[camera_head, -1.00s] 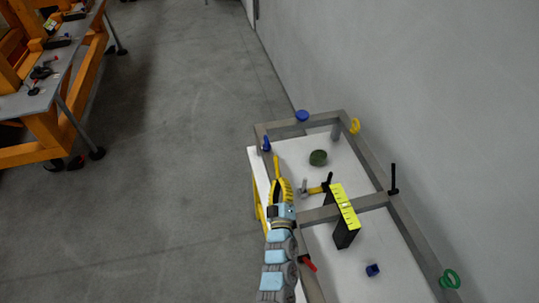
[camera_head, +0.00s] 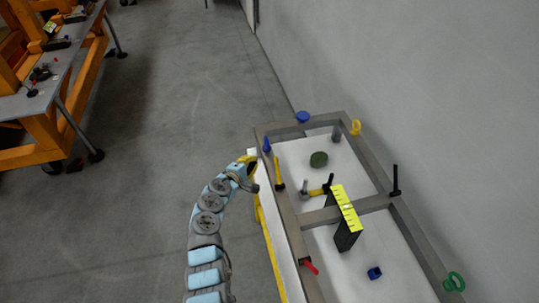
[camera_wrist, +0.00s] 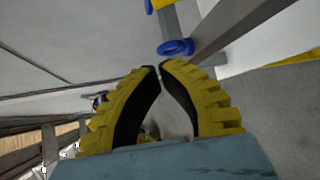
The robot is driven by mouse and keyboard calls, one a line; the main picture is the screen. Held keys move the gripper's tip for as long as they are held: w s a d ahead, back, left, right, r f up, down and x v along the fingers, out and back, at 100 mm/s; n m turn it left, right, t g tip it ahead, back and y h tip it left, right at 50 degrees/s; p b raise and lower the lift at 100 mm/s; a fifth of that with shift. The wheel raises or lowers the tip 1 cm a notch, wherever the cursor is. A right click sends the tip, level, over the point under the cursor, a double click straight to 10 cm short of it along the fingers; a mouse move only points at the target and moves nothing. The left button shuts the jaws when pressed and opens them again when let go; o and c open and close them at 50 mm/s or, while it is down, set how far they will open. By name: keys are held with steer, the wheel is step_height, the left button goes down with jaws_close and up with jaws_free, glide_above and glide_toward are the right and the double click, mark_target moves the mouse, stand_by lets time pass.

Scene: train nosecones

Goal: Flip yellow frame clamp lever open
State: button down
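The yellow clamp lever (camera_head: 277,172) stands upright on a dark base on the left rail of the grey frame (camera_head: 292,222). My gripper (camera_head: 252,162) is to the left of this lever in the head view, apart from it, and its fingers are partly hidden there by my wrist. In the wrist view my gripper's yellow ribbed fingers (camera_wrist: 159,67) meet or nearly meet at the tips, with nothing held between them. A yellow part (camera_wrist: 160,4) shows at the top edge of the wrist view; I cannot tell whether it is the lever.
Blue levers (camera_head: 267,145) (camera_head: 303,117), a yellow ring (camera_head: 355,127), a green ring (camera_head: 453,281), a red lever (camera_head: 310,267) and a black post (camera_head: 395,180) sit along the frame. The wall is right; open floor lies left.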

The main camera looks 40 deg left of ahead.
mark_target(278, 173)
stand_by(0.3)
steer(key=b+x, duration=0.7)
steer(key=x, duration=0.3)
steer(key=shift+f, duration=0.1)
steer(key=d+p, duration=0.1)
steer(key=p, duration=0.1)
steer(key=s+d+r+p, duration=0.1)
steer(key=p, duration=0.1)
steer(key=d+p, duration=0.1)
steer(key=p, duration=0.1)
steer(key=shift+s+d+r, duration=0.15)
steer(key=shift+s+r, duration=0.05)
steer(key=shift+r, duration=0.2)
